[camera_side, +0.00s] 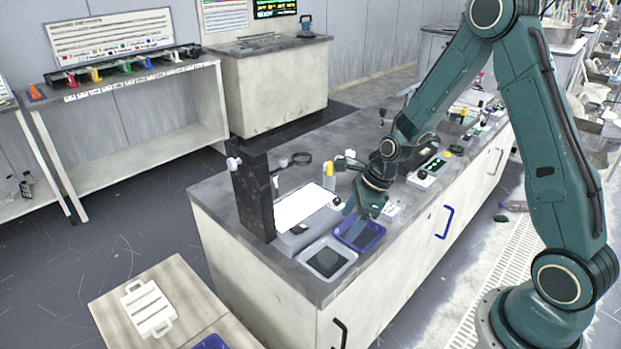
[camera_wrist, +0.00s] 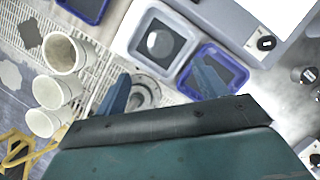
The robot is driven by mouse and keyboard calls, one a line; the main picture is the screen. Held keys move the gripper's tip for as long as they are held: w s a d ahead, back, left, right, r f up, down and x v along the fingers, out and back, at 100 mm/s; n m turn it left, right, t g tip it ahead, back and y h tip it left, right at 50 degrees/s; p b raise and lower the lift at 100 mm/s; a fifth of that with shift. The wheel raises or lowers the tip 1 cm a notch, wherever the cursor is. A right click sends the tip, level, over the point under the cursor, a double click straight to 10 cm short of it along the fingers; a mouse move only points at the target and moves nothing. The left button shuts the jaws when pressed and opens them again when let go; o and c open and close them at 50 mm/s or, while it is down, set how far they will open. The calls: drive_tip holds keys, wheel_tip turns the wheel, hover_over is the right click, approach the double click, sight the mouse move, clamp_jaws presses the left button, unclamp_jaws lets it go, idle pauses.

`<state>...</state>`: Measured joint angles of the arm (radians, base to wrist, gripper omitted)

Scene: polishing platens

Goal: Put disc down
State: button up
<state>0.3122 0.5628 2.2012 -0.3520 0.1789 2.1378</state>
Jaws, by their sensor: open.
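My gripper (camera_side: 366,208) is above the blue tray (camera_side: 343,243) on the bench. In the wrist view its two blue fingers (camera_wrist: 162,87) are spread wide, with nothing held between them. The blue tray (camera_wrist: 184,84) lies beneath the right finger. A white tray (camera_side: 300,255) stands beside the blue one, with a dark pad inside. In the wrist view the white tray (camera_wrist: 133,50) shows a small pale roundish patch (camera_wrist: 158,42) on its pad. This may be the disc, but I cannot be sure.
A device with a bright white panel (camera_side: 303,207) and dark column (camera_side: 252,195) stands just behind the trays. A control box (camera_side: 428,172) is to the right. White cups (camera_wrist: 64,54) and another blue tray (camera_wrist: 91,7) show in the wrist view.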

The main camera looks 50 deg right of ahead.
drive_tip(key=s+a+r+n+h, duration=0.1)
drive_tip(key=s+r+n, duration=0.3)
drive_tip(key=r+n, duration=0.3)
drive_tip(key=s+a+r+n+h, duration=0.1)
drive_tip(key=s+a+r+n, duration=0.15)
drive_tip(key=r+n, duration=0.5)
drive_tip(key=s+r+n+t, duration=0.1)
drive_tip(key=s+r+n, duration=0.4)
drive_tip(key=s, duration=0.3)
drive_tip(key=s+r+n+t+h, duration=0.1)
drive_tip(key=s+r+n, duration=0.4)
drive_tip(key=s+n, duration=0.2)
drive_tip(key=shift+s+r, duration=0.3)
drive_tip(key=shift+s, duration=0.3)
drive_tip(key=shift+a+n, duration=0.1)
drive_tip(key=shift+n, duration=0.15)
